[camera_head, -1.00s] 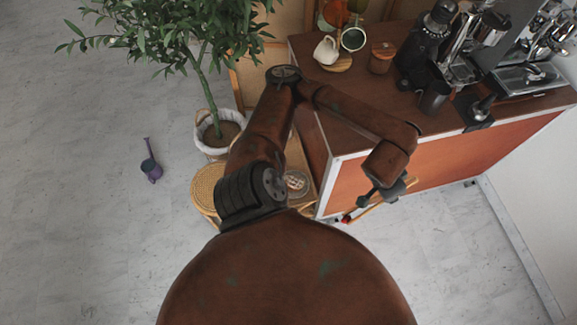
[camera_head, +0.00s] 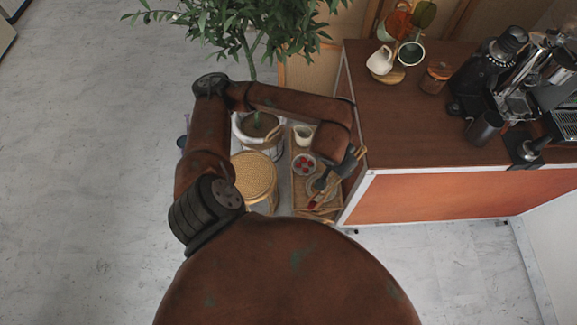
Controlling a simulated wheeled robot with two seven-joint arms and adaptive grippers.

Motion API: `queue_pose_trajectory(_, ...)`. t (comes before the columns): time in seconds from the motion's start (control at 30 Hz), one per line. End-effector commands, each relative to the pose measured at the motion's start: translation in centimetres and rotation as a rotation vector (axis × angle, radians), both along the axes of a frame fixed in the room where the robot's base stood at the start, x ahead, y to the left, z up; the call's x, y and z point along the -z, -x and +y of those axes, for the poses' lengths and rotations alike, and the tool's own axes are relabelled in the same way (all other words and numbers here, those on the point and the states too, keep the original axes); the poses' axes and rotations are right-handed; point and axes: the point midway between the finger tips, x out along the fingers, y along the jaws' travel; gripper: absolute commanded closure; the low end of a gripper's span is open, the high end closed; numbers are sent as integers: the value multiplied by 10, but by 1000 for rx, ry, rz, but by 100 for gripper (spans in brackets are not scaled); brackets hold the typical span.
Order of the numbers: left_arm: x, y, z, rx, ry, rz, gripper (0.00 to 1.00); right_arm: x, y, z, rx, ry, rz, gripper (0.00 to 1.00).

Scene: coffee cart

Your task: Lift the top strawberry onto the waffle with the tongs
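My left gripper (camera_head: 345,165) is shut on wooden tongs (camera_head: 328,189), which slant down to the left over the small side table. A red strawberry (camera_head: 314,204) shows at the tips of the tongs, above the front part of the table. A round plate (camera_head: 311,184) lies on the table, partly covered by the gripper and tongs; the waffle on it is too small and hidden to make out clearly. A bowl of red strawberries (camera_head: 304,164) stands just behind the plate. My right gripper is not in view.
The side table (camera_head: 301,201) stands against the brown coffee cart (camera_head: 400,130). A cream pitcher (camera_head: 303,133) stands at its back. A round wicker stool (camera_head: 255,176) and a potted plant (camera_head: 258,125) are to the left. The cart top holds coffee machines.

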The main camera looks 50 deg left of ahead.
Motion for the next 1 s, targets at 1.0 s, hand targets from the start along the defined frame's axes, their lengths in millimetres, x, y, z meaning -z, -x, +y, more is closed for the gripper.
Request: queue_pose_trajectory(1.0, 116, -44, 85, -1319, -9, 4, 100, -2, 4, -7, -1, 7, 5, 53)
